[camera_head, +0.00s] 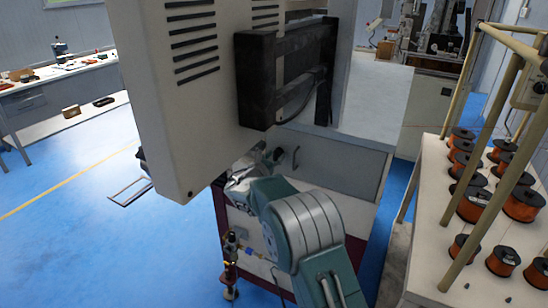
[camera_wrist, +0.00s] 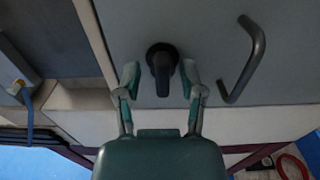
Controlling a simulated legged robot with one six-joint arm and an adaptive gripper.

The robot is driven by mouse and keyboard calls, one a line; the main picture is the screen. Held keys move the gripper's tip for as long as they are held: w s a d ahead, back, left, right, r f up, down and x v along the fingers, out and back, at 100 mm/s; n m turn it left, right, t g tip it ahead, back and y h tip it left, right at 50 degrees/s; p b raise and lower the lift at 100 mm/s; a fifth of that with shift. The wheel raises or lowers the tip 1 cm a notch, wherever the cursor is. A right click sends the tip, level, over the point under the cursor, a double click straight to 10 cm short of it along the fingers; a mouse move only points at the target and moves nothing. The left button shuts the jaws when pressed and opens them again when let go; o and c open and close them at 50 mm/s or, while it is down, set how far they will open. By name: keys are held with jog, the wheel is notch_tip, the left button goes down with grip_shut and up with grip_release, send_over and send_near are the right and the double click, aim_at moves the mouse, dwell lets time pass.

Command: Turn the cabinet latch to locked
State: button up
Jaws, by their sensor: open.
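The cabinet latch (camera_wrist: 162,72) is a black knob with a short lever on a round base. In the wrist view its lever points down in the picture, toward my gripper. My gripper (camera_wrist: 160,82) is open, with one fingertip on each side of the lever and gaps to both. The latch sits on a grey cabinet door (camera_wrist: 205,25), beside a dark bent handle (camera_wrist: 245,60) at the right. In the head view the grey cabinet door (camera_head: 345,165) is partly hidden by my arm.
A large pale box with vent slots (camera_head: 185,100) hangs close beside my arm, with a black bracket (camera_head: 258,75) on it. A rack of copper wire spools (camera_head: 525,205) stands at the right. The blue floor (camera_head: 90,220) at the left is mostly clear.

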jog(key=v, duration=1.1)
jog(key=shift+s+a, duration=0.25)
jog(key=shift+a, duration=0.1)
jog(key=s+d+r+m+g+h, duration=0.1)
jog(key=s+d+r+m+g, duration=0.35)
jog(key=s+d+m, duration=0.55)
jog(key=s+d+r+m+g, duration=0.3)
jog(key=s+d+m+g, duration=0.3)
jog(key=d, duration=0.8)
jog(key=s+f+m+y, duration=0.1)
jog(key=s+m+y, duration=0.7)
jog(key=s+m, duration=0.7)
jog(key=s, duration=0.8)
jog(key=shift+d+y, duration=0.15)
jog(key=shift+y, duration=0.15)
